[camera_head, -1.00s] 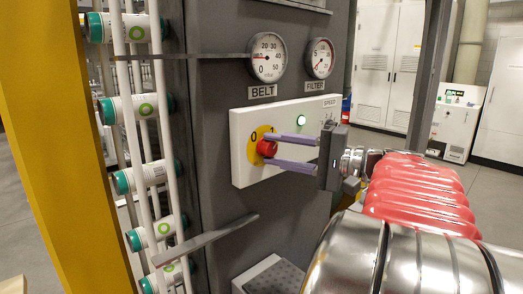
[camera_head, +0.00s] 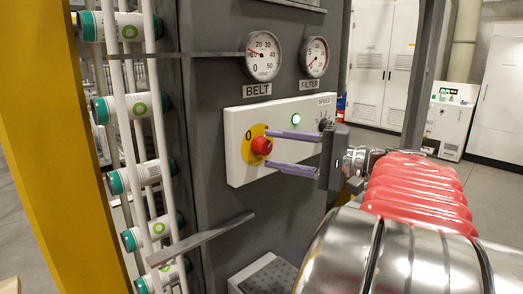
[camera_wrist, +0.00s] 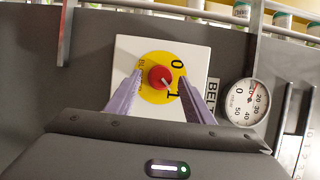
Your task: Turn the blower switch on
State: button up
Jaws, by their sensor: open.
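The blower switch is a red knob (camera_head: 262,146) on a yellow disc (camera_head: 247,153) at the left end of a white panel (camera_head: 236,172). In the wrist view the red knob (camera_wrist: 161,78) shows a short white mark, and 0 and 1 stand on the yellow disc (camera_wrist: 153,97). The mark seems to point toward the 1 side, but its exact setting is hard to tell. My gripper (camera_head: 267,149) is open in front of the switch. Its purple fingers stand on either side of the knob, with gaps in the wrist view (camera_wrist: 160,79). The word on the disc is partly hidden by a finger.
A green light (camera_head: 296,119) is lit on the panel beside a SPEED control (camera_head: 325,123), partly hidden by my gripper. The BELT gauge (camera_head: 263,55) and FILTER gauge (camera_head: 314,57) are above. A grey bar (camera_head: 203,238) juts out below left, near the can rack (camera_head: 137,175).

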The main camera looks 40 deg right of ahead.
jog(key=v, duration=1.2)
jog(key=shift+s, duration=0.2)
jog(key=shift+f, duration=0.1)
